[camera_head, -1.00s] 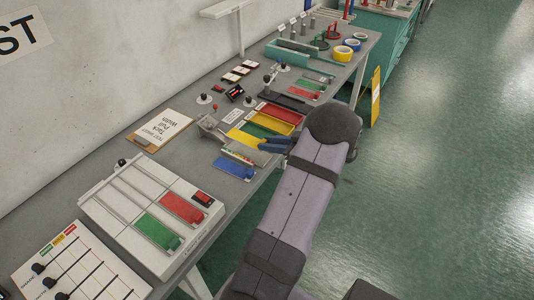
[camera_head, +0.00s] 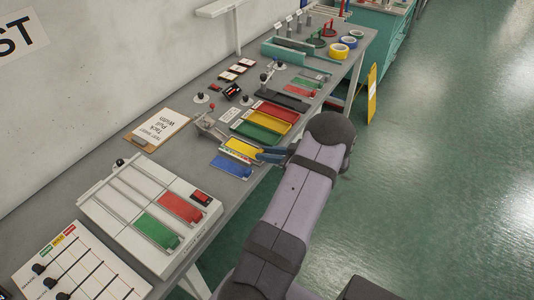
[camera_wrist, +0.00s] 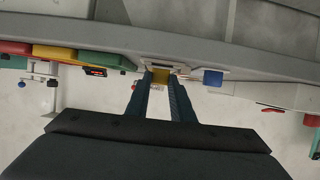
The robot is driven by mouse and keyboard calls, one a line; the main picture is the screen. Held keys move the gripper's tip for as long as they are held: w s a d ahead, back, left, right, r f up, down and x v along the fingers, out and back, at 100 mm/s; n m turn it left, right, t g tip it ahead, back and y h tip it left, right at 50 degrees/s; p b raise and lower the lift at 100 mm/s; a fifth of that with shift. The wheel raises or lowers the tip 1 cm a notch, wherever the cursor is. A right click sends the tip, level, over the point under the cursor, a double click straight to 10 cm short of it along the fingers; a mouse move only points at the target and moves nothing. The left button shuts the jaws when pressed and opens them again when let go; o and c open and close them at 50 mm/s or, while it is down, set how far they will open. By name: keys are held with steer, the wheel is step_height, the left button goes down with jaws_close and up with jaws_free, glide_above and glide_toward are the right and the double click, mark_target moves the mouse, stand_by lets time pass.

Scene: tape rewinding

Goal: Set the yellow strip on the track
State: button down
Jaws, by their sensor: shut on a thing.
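My gripper (camera_head: 262,154) is shut on a yellow strip, near the bench's front edge. In the wrist view the gripper (camera_wrist: 160,78) shows yellow strip material (camera_wrist: 161,75) between its fingertips. In the head view a yellow piece (camera_head: 241,147) lies just left of the fingertips, above a blue strip (camera_head: 231,166). The fingers partly hide the strip, and I cannot tell whether it touches the surface below. A white panel with metal rails (camera_head: 128,197) stands left of my gripper. It carries a green strip (camera_head: 157,230) and a red strip (camera_head: 181,207). Which part is the track is unclear.
Red (camera_head: 277,110), yellow (camera_head: 267,121) and green (camera_head: 255,132) trays lie behind my gripper. A clipboard (camera_head: 158,129) lies left, and a slider panel (camera_head: 75,268) stands nearest at lower left. Tape rolls (camera_head: 345,44) are at the far end. A grey lever (camera_head: 208,124) stands close by.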

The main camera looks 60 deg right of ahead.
steer(key=shift+f, duration=0.1)
steer(key=c, duration=1.5)
jaws_free()
steer(key=shift+c, duration=0.2)
steer(key=b+v, duration=0.3)
steer(key=v, duration=0.9)
